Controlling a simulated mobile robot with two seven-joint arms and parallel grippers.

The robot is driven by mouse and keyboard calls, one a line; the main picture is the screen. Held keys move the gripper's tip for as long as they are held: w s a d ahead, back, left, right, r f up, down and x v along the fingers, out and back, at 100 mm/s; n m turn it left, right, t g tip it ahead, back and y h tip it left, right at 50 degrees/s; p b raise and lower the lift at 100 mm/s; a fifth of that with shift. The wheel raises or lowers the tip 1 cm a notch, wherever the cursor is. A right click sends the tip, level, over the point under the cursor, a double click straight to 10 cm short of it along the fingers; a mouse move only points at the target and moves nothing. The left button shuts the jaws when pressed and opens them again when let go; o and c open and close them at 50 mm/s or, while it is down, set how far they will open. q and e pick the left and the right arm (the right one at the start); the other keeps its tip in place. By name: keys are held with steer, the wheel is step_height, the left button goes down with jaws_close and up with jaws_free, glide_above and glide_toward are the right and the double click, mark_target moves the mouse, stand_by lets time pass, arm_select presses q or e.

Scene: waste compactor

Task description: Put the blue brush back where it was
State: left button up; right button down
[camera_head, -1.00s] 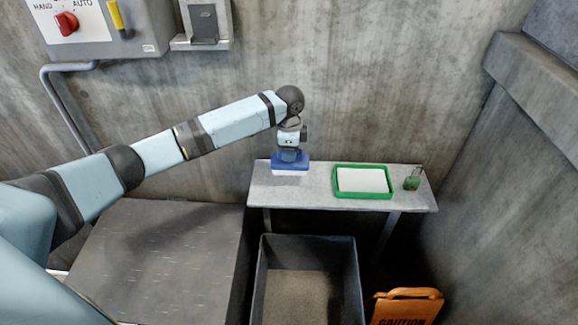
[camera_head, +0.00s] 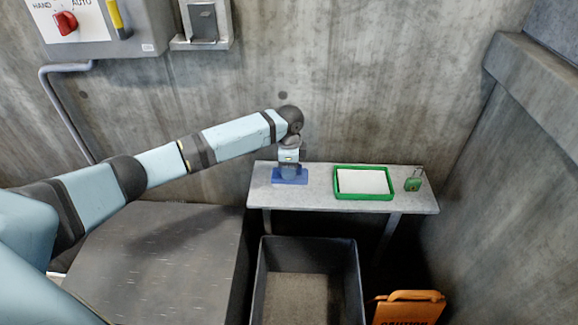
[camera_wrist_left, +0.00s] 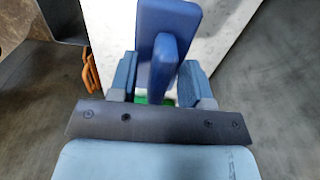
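The blue brush (camera_head: 290,176) is on the left part of the grey bench (camera_head: 320,197), under my left gripper (camera_head: 290,165). In the left wrist view the brush's blue handle (camera_wrist_left: 165,62) stands between the two fingers of that gripper (camera_wrist_left: 157,82). The fingers are apart, with a gap visible on the left side of the handle; contact on the right side is unclear. The brush's underside is hidden. My right gripper is in neither view.
A green-rimmed tray (camera_head: 363,195) with a white surface lies on the bench right of the brush. A small green object (camera_head: 413,184) stands at the bench's right end. A dark open bin (camera_head: 308,245) and an orange caution sign (camera_head: 410,307) stand below.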

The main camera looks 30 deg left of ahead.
arm_select(q)
step_height(320, 180, up, 12)
steer(key=p, duration=0.2)
steer(key=s+d+f+n+t+h, duration=0.2)
steer(key=s+d+f+t+h, duration=0.2)
steer(key=s+d+f, duration=1)
steer(key=s+f+n+t, duration=0.1)
steer(key=s+n+t, duration=0.6)
steer(key=s, duration=1)
steer(key=shift+s+n, duration=0.3)
steer(key=shift+n, duration=0.1)
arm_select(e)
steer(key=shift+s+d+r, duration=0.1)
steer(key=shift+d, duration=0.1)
arm_select(q)
steer(key=shift+f, duration=0.1)
